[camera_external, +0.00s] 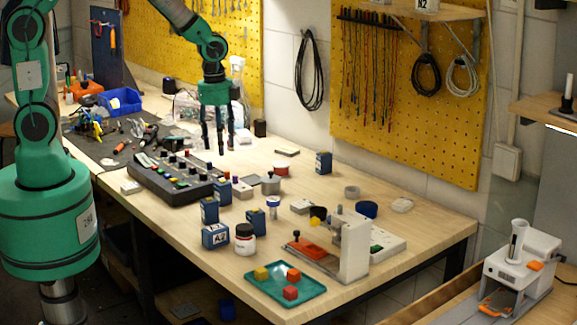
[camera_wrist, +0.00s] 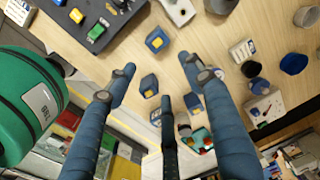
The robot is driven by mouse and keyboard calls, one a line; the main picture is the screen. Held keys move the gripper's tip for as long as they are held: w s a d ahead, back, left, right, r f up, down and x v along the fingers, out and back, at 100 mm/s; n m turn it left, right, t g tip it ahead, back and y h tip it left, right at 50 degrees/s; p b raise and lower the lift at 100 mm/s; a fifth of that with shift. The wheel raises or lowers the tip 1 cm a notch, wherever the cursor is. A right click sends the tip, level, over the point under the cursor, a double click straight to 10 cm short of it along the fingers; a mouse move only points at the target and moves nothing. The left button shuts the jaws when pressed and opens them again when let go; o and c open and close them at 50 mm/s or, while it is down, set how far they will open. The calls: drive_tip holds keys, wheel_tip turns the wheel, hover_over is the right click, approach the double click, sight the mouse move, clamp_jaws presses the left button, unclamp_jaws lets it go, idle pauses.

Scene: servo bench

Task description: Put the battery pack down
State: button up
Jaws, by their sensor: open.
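My gripper (camera_external: 220,145) hangs open above the bench, fingers pointing down, near the right end of the black control panel. I cannot tell which is the battery pack. The wrist view shows blue packs with yellow tops (camera_wrist: 157,40) below the fingers.
The black control panel (camera_external: 165,184) lies left of the packs. A teal tray (camera_external: 260,289) holds coloured cubes at the front. A white fixture (camera_external: 354,245) stands to the right. Bare wood lies toward the back right.

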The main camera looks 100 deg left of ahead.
drive_tip(key=s+d+r+n+t, duration=0.1)
drive_tip(key=s+d+r+n, duration=0.15)
drive_tip(key=d+r, duration=0.5)
drive_tip(key=s+d+r+n+t, duration=0.15)
drive_tip(key=s+d+r, duration=0.25)
drive_tip(key=r, duration=0.6)
drive_tip(key=s+d+r+n+t, duration=0.1)
drive_tip(key=s+d+r+n, duration=0.1)
drive_tip(key=s+d+r, duration=0.2)
drive_tip(key=s+d+r+n+t, duration=0.1)
drive_tip(key=s+d+r+n, duration=0.1)
drive_tip(key=s+d+r, duration=0.3)
drive_tip(key=s, duration=0.4)
drive_tip(key=shift+s+n, duration=0.2)
drive_tip(key=shift+n, duration=0.1)
drive_tip(key=shift+d+t, duration=0.1)
drive_tip(key=shift+t, duration=0.15)
wheel_tip(320, 180, down, 7)
drive_tip(key=b, duration=0.7)
